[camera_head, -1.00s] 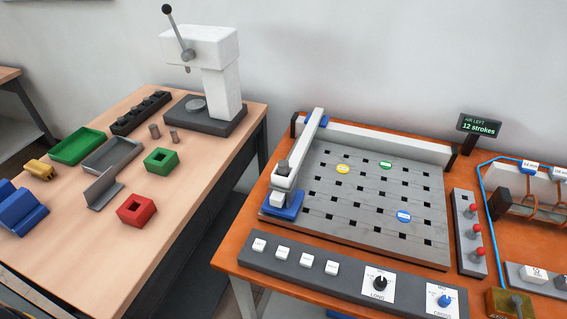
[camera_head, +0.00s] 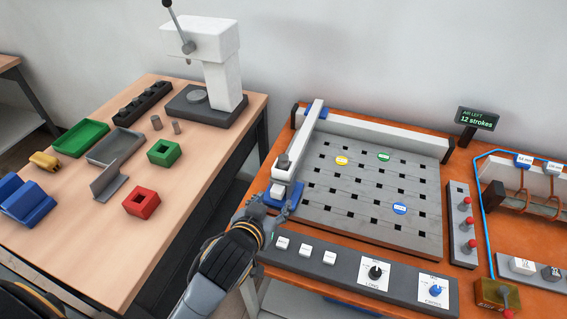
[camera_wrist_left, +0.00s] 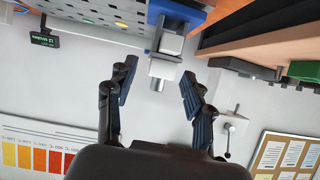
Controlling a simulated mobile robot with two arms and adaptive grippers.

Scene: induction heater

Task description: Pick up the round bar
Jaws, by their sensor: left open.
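My left gripper (camera_head: 268,204) is open and empty at the plate's near left corner, beside the blue block (camera_head: 286,196). My right gripper is not in view.
The slotted grey plate (camera_head: 370,190) carries yellow, green and blue discs. A button panel (camera_head: 335,272) lies along its front. The wooden table (camera_head: 85,235) holds trays, red and green blocks and a white press (camera_head: 203,60). A gap separates the tables.

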